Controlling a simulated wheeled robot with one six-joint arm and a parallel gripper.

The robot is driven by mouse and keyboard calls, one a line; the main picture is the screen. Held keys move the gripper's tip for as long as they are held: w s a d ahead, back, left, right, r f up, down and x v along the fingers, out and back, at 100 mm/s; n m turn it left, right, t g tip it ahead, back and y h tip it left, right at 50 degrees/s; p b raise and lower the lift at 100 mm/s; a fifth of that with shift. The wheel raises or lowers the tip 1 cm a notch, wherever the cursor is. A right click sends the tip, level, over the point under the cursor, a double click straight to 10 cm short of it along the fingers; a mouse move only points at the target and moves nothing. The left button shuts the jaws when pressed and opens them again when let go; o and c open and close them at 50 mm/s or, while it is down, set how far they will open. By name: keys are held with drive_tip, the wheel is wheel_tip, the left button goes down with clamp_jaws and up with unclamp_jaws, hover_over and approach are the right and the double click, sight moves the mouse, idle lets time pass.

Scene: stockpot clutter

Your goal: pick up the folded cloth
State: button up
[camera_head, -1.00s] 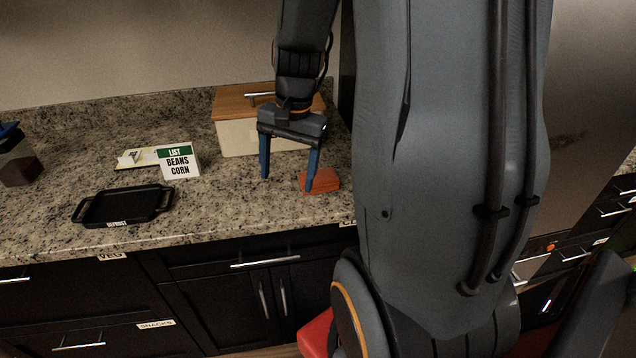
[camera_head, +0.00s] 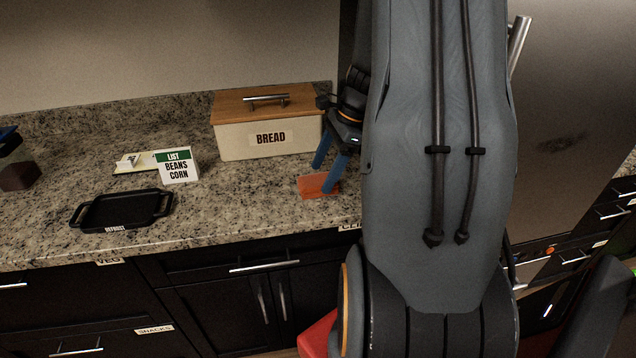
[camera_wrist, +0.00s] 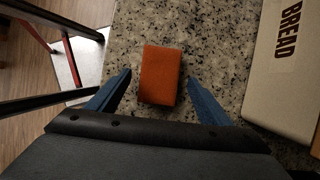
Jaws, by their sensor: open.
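The folded cloth (camera_head: 313,187) is a small orange-red block-like bundle lying on the granite counter, in front of the bread box's right end. In the wrist view the cloth (camera_wrist: 161,75) lies ahead of and between my fingers, with a gap on each side. My gripper (camera_head: 329,172) is open, its blue fingers pointing down at the cloth; one finger covers part of it in the head view. In the wrist view my gripper (camera_wrist: 160,84) holds nothing. I cannot tell how high the fingertips are above the counter.
A cream bread box (camera_head: 232,142) with a wooden lid stands close behind the cloth. A list card (camera_head: 179,167) and a black tray (camera_head: 121,211) are farther left on the counter. The counter (camera_head: 240,205) is bare between tray and cloth. My arm hides the counter's right end.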

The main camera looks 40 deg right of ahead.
sight(320, 179)
drive_tip(key=shift+x, duration=1.35)
drive_tip(key=shift+f+p, duration=0.2)
drive_tip(key=shift+p, duration=0.1)
drive_tip(key=c, duration=1.1)
drive_tip(key=shift+c, duration=0.2)
wheel_tip(320, 179, up, 28)
drive_tip(key=b, duration=0.5)
drive_tip(key=shift+r, duration=0.25)
